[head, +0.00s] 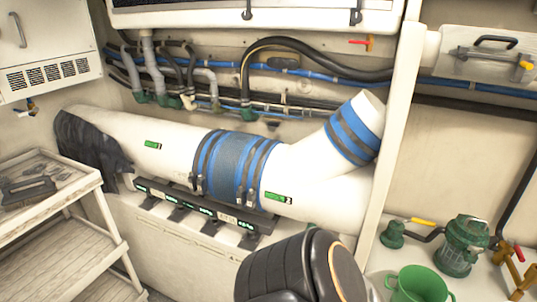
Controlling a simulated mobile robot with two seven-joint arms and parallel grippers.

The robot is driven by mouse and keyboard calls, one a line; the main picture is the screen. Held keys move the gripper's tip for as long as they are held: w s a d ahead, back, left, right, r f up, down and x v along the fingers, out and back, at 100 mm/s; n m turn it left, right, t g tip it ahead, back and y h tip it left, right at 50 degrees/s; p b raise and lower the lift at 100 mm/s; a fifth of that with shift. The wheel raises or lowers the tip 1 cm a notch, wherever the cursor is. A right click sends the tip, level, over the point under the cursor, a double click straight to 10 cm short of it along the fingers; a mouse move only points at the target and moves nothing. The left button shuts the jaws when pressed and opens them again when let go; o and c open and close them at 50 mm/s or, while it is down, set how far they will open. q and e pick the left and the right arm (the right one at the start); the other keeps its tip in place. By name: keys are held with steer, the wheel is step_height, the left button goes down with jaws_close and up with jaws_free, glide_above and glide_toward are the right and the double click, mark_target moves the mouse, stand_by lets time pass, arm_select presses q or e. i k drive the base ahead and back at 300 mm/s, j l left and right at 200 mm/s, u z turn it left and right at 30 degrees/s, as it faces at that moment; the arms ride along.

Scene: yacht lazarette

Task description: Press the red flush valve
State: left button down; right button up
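Several red valve parts show, and I cannot tell which is the flush valve. A small red handle (359,42) sits on a brass fitting on the back wall, upper middle, right of the dark hoses. A red part (519,253) tops brass fittings at the lower right edge. A yellow-handled valve (420,221) with a green body and a little red stands left of the green strainer. Neither of my grippers shows in the head view; only a dark rounded part of my own body shows at the bottom middle, touching none of these valves in the picture.
A large white pipe (320,200) with a blue wrap (226,166) crosses the middle. A white post (392,130) divides the view. A green strainer (465,240) and green bucket (420,284) stand lower right. A shelf rack (45,205) stands left.

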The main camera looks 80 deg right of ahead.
mark_target(521, 257)
steer(key=k+j, duration=0.1)
steer(key=k, duration=0.4)
steer(key=z, duration=4.6)
